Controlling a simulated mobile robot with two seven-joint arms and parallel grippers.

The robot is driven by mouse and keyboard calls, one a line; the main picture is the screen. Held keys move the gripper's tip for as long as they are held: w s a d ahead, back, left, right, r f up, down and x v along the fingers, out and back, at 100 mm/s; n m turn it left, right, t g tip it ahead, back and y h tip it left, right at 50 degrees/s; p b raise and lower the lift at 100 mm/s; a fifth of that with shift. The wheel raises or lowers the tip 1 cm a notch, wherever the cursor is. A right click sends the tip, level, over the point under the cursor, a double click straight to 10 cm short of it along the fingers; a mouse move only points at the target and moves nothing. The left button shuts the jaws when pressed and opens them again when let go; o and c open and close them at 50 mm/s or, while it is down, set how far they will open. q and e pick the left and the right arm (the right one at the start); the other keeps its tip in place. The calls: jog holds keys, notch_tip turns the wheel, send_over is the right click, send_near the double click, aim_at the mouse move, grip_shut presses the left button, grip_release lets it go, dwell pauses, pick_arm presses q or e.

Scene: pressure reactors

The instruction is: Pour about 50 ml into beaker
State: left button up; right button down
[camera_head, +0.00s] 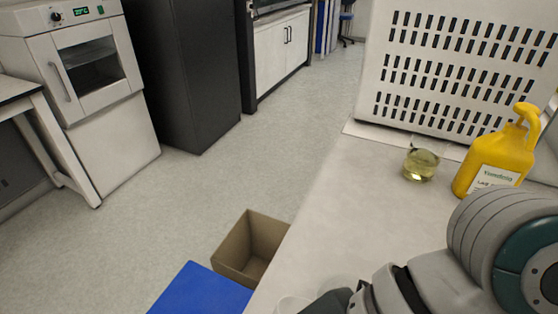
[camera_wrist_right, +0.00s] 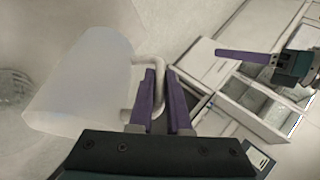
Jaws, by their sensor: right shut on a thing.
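My right gripper (camera_wrist_right: 157,92) is shut on the handle of a whitish translucent jug (camera_wrist_right: 80,85) in the right wrist view. The jug lies tilted in that picture, and I cannot tell its contents. In the head view, part of a pale vessel (camera_head: 291,304) shows at the bottom edge beside my right arm. A glass beaker (camera_head: 420,164) with yellowish liquid stands on the bench. A clear glass vessel (camera_wrist_right: 14,88) shows at the left edge of the wrist view. My left gripper (camera_wrist_right: 240,56) appears at upper right there; its finger opening is unclear.
A yellow bottle (camera_head: 496,155) with a spout stands right of the glass beaker. A white perforated housing (camera_head: 450,121) is behind them. The bench top (camera_head: 345,195) is clear in the middle. A cardboard box (camera_head: 233,262) and a blue-topped thing (camera_head: 200,291) are beside the bench.

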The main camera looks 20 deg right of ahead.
jog(key=shift+w+d+r+b, duration=0.1)
jog(key=shift+d+r+b, duration=0.1)
jog(key=shift+b, duration=0.1)
jog(key=shift+w+d+r+y+b, duration=0.1)
jog(key=shift+d+r+y+b, duration=0.1)
jog(key=shift+r+y+b, duration=0.3)
jog(key=shift+d, duration=0.15)
jog(key=shift+w+d+r+m+g+y+b, duration=0.15)
jog(key=shift+d+r+m+g+y+b, duration=0.2)
jog(key=shift+b, duration=0.85)
jog(key=shift+r, duration=0.2)
dwell(0.3)
